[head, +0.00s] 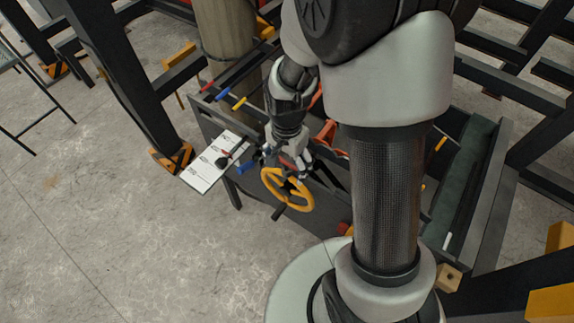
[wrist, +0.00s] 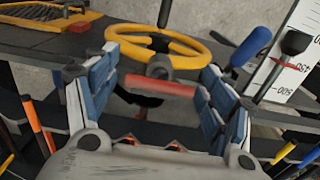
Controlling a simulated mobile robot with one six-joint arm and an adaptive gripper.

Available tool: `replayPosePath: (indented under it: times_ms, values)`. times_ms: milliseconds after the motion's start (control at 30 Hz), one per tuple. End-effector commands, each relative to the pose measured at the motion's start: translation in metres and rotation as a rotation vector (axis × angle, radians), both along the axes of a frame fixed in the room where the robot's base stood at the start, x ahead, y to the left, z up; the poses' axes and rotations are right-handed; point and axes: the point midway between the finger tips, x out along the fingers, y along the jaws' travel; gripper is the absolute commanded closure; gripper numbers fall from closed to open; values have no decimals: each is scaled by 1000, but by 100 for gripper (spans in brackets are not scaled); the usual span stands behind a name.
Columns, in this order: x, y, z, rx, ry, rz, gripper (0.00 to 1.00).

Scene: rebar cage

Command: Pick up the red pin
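A red bar-shaped piece, which looks like the red pin (wrist: 160,85), lies crosswise between the fingers of my gripper (wrist: 163,62) in the wrist view. It is just in front of the grey hub of a yellow handwheel (wrist: 196,52). My fingers, with blue pads, stand wide apart on either side of it, with small gaps at its ends. I cannot tell its depth between them.
A white printed sheet (head: 212,165) with a dark-headed tool (wrist: 291,45) is beside the wheel. A blue handle (wrist: 251,46) is near my right finger. A yellow tray (wrist: 45,28) sits at upper left. Dark beams of the frame (head: 125,80) surround the area; open floor (head: 90,220) lies left.

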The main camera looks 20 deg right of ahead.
Motion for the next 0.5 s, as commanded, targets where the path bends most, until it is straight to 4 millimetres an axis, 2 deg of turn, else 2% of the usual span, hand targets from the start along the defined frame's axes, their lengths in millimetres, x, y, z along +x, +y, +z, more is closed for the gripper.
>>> replayPosePath:
  times_ms: [67, 500]
  values:
    - [0, 0, 0, 0, 0, 0, 33]
    - [0, 0, 0, 0, 0, 0, 63]
